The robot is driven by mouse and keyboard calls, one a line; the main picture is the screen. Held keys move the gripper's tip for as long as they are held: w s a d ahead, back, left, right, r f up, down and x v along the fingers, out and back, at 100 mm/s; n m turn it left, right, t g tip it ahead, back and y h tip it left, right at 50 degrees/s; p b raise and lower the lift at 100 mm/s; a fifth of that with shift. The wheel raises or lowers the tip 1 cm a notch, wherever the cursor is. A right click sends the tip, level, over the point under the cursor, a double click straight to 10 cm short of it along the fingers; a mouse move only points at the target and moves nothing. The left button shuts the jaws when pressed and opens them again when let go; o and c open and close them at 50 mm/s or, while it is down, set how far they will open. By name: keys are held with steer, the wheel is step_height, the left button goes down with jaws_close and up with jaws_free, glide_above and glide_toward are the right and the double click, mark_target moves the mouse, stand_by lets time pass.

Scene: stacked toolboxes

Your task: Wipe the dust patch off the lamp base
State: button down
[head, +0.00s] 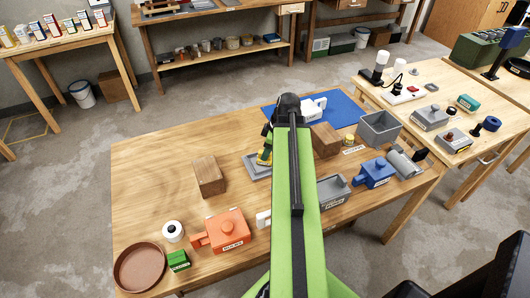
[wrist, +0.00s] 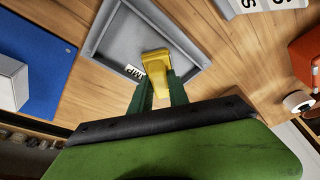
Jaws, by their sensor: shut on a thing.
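My gripper (wrist: 160,92) is shut on a yellow thing (wrist: 155,68), which shows between its green fingers in the wrist view. The yellow thing is over the grey tray (wrist: 112,38), near a white label that seems to end in "MP"; I cannot tell whether it touches the tray. In the head view my gripper (head: 265,150) is beside the tray (head: 251,160), partly hidden by my green arm. I cannot make out a dust patch. I cannot tell for sure which thing is the lamp base.
A blue mat (head: 345,107) with a white thing (head: 313,107) lies behind. Wooden blocks (head: 208,176) (head: 325,139), an orange box (head: 228,230), a blue box (head: 374,173) and a grey bin (head: 380,128) stand on the table. The table's left part is mostly clear.

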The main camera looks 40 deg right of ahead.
steer(key=shift+s+d+f, duration=0.1)
steer(key=shift+s+d, duration=0.3)
steer(key=shift+d, duration=0.4)
step_height(320, 180, up, 6)
steer(key=p, duration=0.5)
steer(key=shift+p, duration=0.4)
